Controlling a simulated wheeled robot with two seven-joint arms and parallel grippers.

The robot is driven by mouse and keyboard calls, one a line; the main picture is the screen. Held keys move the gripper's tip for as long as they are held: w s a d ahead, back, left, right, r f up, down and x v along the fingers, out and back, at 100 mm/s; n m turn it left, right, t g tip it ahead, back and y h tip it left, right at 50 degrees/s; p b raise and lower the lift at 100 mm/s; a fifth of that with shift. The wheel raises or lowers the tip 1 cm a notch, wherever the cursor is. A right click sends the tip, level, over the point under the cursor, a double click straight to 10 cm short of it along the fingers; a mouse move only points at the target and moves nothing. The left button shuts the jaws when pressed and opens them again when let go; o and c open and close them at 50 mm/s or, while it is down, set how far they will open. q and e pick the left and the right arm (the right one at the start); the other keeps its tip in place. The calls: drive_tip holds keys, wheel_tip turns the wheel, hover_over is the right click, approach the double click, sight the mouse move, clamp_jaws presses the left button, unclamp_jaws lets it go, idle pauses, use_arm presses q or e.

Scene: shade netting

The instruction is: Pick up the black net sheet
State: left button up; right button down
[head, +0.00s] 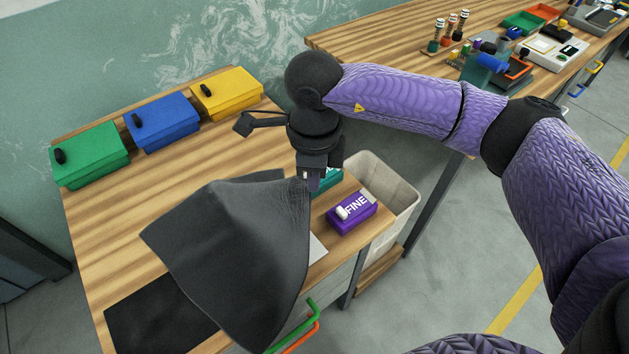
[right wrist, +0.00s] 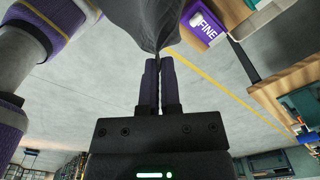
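The black net sheet (head: 235,250) hangs from my right gripper (head: 311,182) in the head view. Its held corner is bunched at the fingertips, and the rest drapes down to the left over the wooden table and past its front edge. In the right wrist view the two fingers (right wrist: 159,70) are closed together on the dark cloth (right wrist: 150,22). I cannot tell whether the sheet's lower part still touches the table. My left gripper is not in view.
Green (head: 90,157), blue (head: 161,124) and yellow (head: 226,96) boxes line the table's back. A purple FINE box (head: 345,218) and a partly hidden teal box (head: 327,181) stand right of the sheet. A flat black rectangle (head: 150,322) lies front left. A pale bin (head: 400,195) stands beside the table.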

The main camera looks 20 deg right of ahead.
wheel_tip(320, 180, up, 34)
drive_tip(key=p, duration=2)
drive_tip(key=shift+p, duration=0.3)
drive_tip(key=shift+d, duration=0.1)
